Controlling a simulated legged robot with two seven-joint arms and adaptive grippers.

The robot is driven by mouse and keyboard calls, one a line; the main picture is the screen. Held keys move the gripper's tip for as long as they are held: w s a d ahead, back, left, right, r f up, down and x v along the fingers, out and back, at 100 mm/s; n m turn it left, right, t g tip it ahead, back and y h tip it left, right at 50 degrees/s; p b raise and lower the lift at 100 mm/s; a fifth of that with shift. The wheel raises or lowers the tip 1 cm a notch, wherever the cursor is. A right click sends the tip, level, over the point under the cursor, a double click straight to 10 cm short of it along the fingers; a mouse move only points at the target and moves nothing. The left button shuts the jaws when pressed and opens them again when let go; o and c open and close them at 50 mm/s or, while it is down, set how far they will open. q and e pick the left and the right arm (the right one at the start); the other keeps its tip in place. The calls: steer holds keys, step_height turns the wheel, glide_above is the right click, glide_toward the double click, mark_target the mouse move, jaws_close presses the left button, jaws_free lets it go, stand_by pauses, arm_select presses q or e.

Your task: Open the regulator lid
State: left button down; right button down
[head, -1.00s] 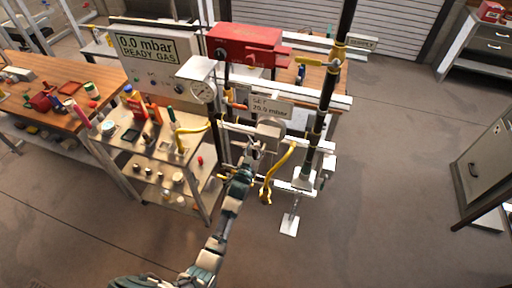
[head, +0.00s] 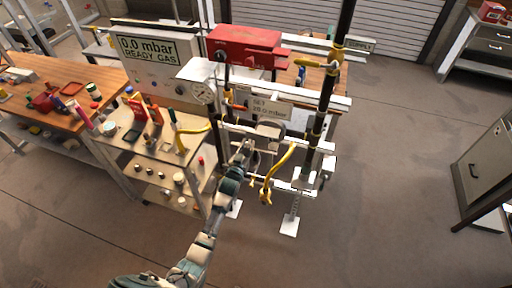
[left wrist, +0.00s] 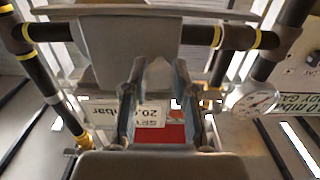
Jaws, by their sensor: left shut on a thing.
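The grey regulator (head: 270,129) sits on the pipe frame, under the "SET 20.0 mbar" sign (head: 268,108). In the left wrist view a grey block of the regulator (left wrist: 125,42) spans the pipe close ahead. My left gripper (head: 246,147) is at the lower left of the regulator. In the left wrist view its two fingers (left wrist: 158,95) stand either side of a small grey pointed piece, which looks like the regulator lid's edge (left wrist: 158,74). It is shut on that piece; the exact contact is partly hidden. My right gripper is not in view.
A yellow pipe handle (head: 279,170) hangs close right of my gripper. A pressure gauge (head: 203,93) and a tool cart (head: 150,148) stand to the left. A red box (head: 243,40) is above. The floor at front right is clear.

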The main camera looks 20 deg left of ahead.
arm_select(q)
steer(key=a, duration=0.5)
steer(key=shift+w+a, duration=0.1)
steer(key=shift+a, duration=0.3)
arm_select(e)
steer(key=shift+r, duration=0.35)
arm_select(q)
steer(key=c, duration=0.9)
jaws_free()
steer(key=shift+d, duration=0.15)
steer(key=s, duration=1.2)
steer(key=shift+w+f, duration=0.1)
steer(key=shift+f, duration=0.1)
